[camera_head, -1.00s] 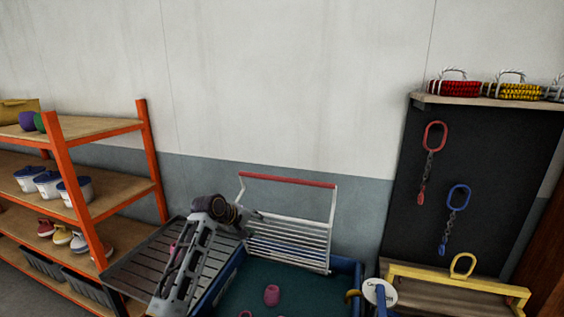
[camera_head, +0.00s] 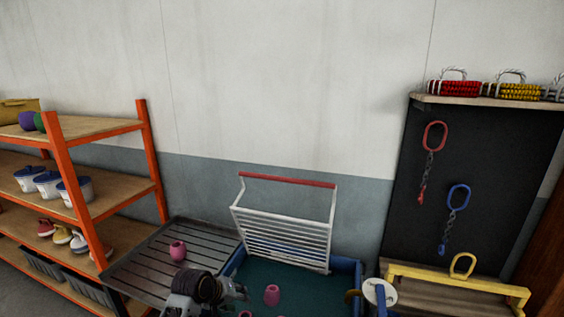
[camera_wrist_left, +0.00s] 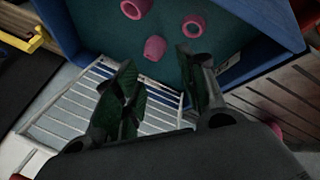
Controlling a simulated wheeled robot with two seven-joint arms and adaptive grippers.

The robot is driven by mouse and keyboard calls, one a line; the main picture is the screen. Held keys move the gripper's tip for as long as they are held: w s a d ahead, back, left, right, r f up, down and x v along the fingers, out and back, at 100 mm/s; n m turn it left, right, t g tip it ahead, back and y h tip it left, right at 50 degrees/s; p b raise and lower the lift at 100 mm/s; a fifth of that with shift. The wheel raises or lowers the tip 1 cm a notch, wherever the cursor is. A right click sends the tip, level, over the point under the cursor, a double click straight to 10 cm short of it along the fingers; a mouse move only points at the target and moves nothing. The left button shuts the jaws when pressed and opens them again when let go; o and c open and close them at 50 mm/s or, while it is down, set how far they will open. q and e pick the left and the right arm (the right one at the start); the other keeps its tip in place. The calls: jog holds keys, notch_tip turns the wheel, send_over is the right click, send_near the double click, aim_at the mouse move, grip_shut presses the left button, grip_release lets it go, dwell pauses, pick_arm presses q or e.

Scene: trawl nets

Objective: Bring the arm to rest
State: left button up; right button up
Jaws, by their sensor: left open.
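My left gripper (camera_head: 238,291) is low in the head view, over the left edge of the blue-rimmed bin. In the left wrist view its two dark fingers (camera_wrist_left: 165,92) are apart with nothing between them. Beyond the fingertips are several pink ring-like pieces (camera_wrist_left: 155,48) on the bin's dark green floor. In the head view one pink piece (camera_head: 272,295) lies in the bin, and another (camera_head: 178,250) stands on the grey slatted tray to the left. My right gripper is not in view.
The blue bin (camera_head: 346,264) has a white rack with a red bar (camera_head: 287,180) at its back. The slatted tray (camera_head: 135,270) is left of it, beside an orange shelf unit (camera_head: 151,160). A white spool (camera_head: 380,291) and a yellow frame (camera_head: 440,278) are at right.

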pick_arm(q)
jog(key=s+a+f+m+g+y, duration=0.1)
jog(key=s+a+m, duration=0.15)
jog(key=s, duration=0.65)
jog(key=s+a+f+m+y, duration=0.1)
jog(key=s+a+f+m, duration=0.15)
jog(key=s, duration=0.65)
jog(key=s+a+m+g+y, duration=0.1)
jog(key=s+a+y, duration=0.15)
jog(key=s, duration=0.65)
notch_tip(320, 180, down, 36)
jog(key=s+g+b, duration=0.2)
jog(key=s, duration=0.1)
jog(key=s+a+f+b, duration=0.1)
jog(key=s+a+f, duration=0.1)
jog(key=s+f, duration=0.8)
jog(key=s+a+f+b, duration=0.1)
jog(key=s+a+f, duration=0.1)
jog(key=s+f, duration=0.9)
jog(key=shift+s+a+f+g+h, duration=0.2)
jog(key=shift+s+a+g+h, duration=0.1)
jog(key=shift+s+g+h, duration=0.1)
